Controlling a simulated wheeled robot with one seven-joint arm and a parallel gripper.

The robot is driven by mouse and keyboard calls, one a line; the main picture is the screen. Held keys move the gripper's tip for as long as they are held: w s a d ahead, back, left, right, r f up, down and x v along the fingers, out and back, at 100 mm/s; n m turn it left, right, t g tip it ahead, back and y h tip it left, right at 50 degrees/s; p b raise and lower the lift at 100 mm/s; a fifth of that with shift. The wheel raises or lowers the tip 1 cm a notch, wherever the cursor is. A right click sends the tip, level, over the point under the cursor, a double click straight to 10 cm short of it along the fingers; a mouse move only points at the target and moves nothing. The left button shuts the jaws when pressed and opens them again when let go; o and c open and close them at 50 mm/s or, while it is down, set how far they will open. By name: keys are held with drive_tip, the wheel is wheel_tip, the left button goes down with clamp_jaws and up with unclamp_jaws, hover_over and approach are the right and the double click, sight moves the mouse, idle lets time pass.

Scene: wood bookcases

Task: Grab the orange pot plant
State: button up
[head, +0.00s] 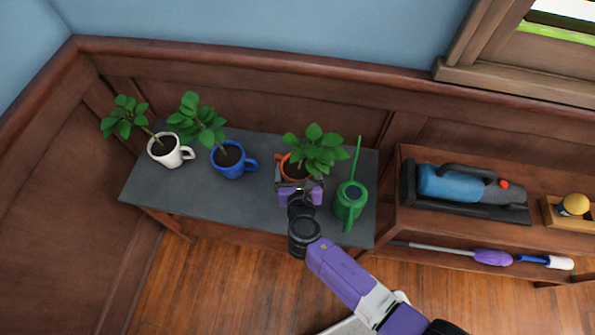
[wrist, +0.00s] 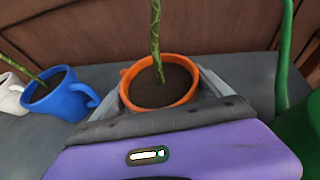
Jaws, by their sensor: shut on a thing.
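The orange pot plant (head: 285,164) stands on the grey tabletop, between the blue mug plant and the green watering can. Its leaves (head: 316,148) hide much of the pot in the head view. In the wrist view the orange pot (wrist: 160,99) is upright, with dark soil and a green stem (wrist: 156,40). My gripper (head: 297,184) reaches it from the front. In the wrist view the fingers of my gripper (wrist: 162,102) lie along both sides of the pot and are shut on it. The pot's lower part is hidden by the gripper.
A blue mug plant (head: 230,168) and a white mug plant (head: 165,155) stand to the left. A green watering can (head: 350,200) is close on the right. A low shelf (head: 405,190) with a blue vacuum (head: 450,184) stands farther right. The wall is close behind.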

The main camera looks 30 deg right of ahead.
drive_tip(key=shift+r, duration=0.1)
drive_tip(key=c, duration=0.5)
drive_tip(key=shift+r, duration=0.1)
